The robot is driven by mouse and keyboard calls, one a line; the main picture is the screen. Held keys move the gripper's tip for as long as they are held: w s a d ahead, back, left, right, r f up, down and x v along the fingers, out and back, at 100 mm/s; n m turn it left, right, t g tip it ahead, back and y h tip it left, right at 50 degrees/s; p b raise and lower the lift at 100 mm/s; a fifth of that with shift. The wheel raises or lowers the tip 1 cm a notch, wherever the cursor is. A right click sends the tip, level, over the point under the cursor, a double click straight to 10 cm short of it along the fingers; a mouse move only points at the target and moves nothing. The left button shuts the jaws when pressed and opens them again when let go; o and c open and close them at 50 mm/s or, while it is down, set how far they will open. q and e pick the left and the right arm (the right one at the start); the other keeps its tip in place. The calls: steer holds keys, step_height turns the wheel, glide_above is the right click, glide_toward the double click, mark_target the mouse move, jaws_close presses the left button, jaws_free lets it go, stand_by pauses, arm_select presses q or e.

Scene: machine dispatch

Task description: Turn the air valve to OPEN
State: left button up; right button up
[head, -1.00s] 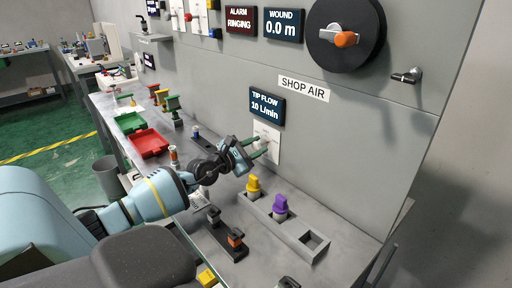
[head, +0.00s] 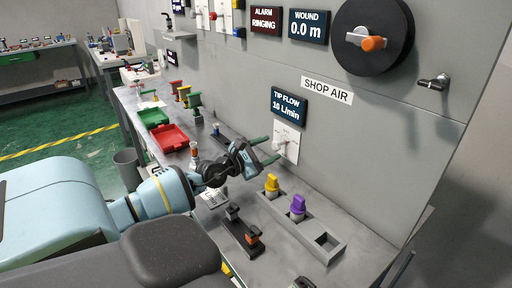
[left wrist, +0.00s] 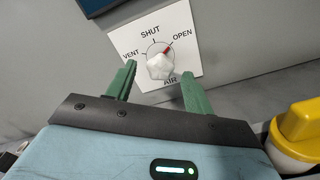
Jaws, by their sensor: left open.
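The air valve is a white knob (left wrist: 159,66) with a red pointer mark on a white plate (head: 290,134) on the grey wall panel. In the left wrist view the plate reads VENT at left, SHUT at top, OPEN at upper right and AIR below. The red mark points up and right, toward OPEN. My left gripper (head: 272,150) faces the plate with its green fingers open. In the left wrist view the open fingers (left wrist: 156,72) stand on either side of the knob, apart from it, with nothing held. My right gripper is not seen.
A TIP FLOW display (head: 289,105) reading 10 L/min hangs above the plate. Yellow (head: 272,184) and purple (head: 297,205) plugs stand in a grey rack (head: 309,236) below. Red (head: 168,138) and green (head: 153,118) trays lie farther along the bench. A dark reel (head: 373,60) is above right.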

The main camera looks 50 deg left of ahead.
arm_select(q)
steer(key=shift+s+a, duration=0.2)
steer(key=shift+s, duration=2)
